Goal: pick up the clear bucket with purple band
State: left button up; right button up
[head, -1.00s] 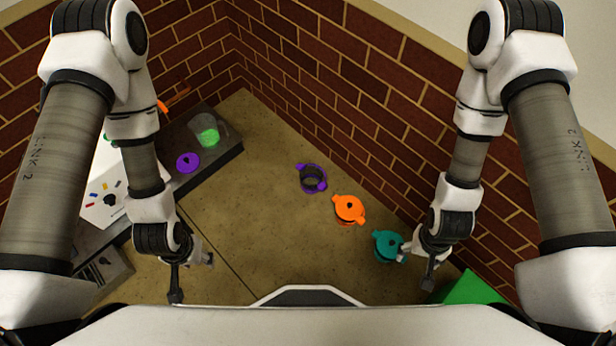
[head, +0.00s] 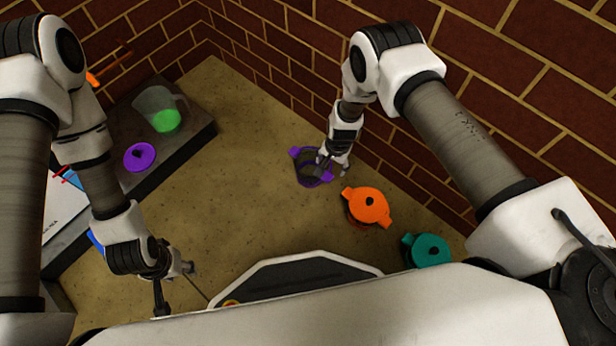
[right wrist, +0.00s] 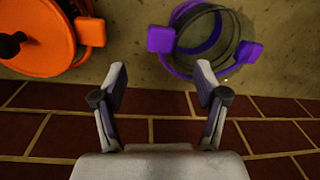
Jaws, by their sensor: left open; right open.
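The clear bucket with purple band (head: 314,178) stands on the floor near the brick wall in the head view. It has a purple rim band with two side tabs and no lid on it. In the right wrist view the bucket (right wrist: 205,45) is at the upper right, with a purple tab near the right fingertip. My right gripper (head: 333,168) is open and empty at the bucket's right side; it also shows in the right wrist view (right wrist: 160,80). I cannot tell whether it touches the bucket. My left gripper (head: 175,285) is open and empty at the lower left.
A bucket with an orange lid (head: 367,207) and one with a teal lid (head: 428,252) stand to the right along the wall. A dark bench (head: 190,135) holds a clear jug with green contents (head: 160,112) and a purple lid (head: 139,157). The middle floor is clear.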

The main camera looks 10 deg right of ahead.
aim_at(329, 173)
jog(key=f+b, duration=0.1)
jog(key=f, duration=0.1)
jog(key=f+b, duration=0.2)
jog(key=f, duration=0.1)
jog(key=f+b, duration=0.1)
jog(key=f, duration=0.1)
jog(key=shift+w+a+f+b, duration=0.15)
jog(key=shift+w+f+b, duration=0.1)
jog(key=shift+w+b, duration=0.1)
jog(key=shift+r, duration=0.2)
jog(key=c, duration=1.4)
